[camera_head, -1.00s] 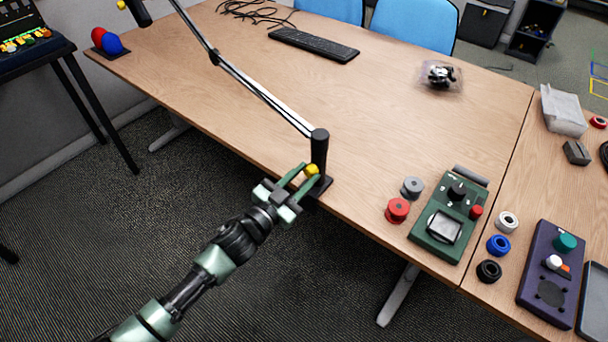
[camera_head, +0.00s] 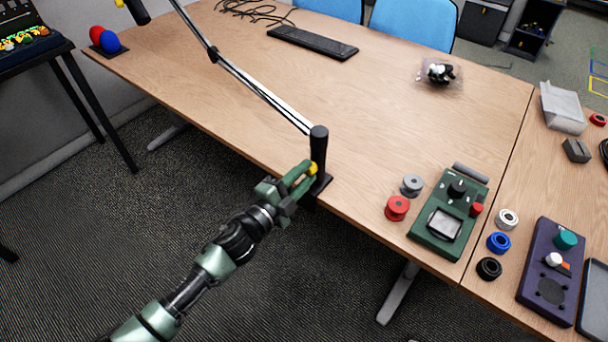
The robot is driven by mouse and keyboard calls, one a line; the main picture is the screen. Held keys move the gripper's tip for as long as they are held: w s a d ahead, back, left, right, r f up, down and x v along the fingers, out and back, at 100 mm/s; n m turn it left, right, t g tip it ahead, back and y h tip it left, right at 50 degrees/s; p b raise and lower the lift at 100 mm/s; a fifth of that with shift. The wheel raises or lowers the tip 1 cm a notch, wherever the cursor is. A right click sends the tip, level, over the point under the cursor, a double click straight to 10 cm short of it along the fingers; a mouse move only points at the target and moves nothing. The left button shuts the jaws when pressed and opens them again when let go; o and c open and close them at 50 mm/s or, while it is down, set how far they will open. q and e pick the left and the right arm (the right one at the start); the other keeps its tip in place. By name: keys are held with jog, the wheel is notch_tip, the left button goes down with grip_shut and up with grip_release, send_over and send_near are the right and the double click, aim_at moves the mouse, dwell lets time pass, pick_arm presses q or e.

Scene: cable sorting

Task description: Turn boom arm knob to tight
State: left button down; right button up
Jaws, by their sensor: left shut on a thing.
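The boom arm (camera_head: 262,92) is a thin metal arm rising to the upper left from a black post (camera_head: 319,146) clamped at the table's near edge. A small yellow knob (camera_head: 313,169) sits low on the post. My left gripper (camera_head: 308,172) reaches in from the lower left and is shut on the yellow knob. Its green fingers cover part of the knob, and the knob's exact turn angle cannot be read. My right gripper is not in view.
The wooden table (camera_head: 370,120) has free room around its middle. Right of the post are a grey spool (camera_head: 411,185), a red spool (camera_head: 397,208) and a green device (camera_head: 448,215). A black keyboard (camera_head: 312,43) lies at the back.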

pick_arm(q)
jog(key=shift+f+m, duration=0.1)
jog(key=shift+m, duration=1.8)
jog(key=shift+b, duration=0.3)
jog(key=c, duration=1.1)
grip_release()
jog(key=shift+s, duration=0.1)
jog(key=v, duration=0.7)
jog(key=shift+s+a+b, duration=0.25)
jog(key=shift+b, duration=0.05)
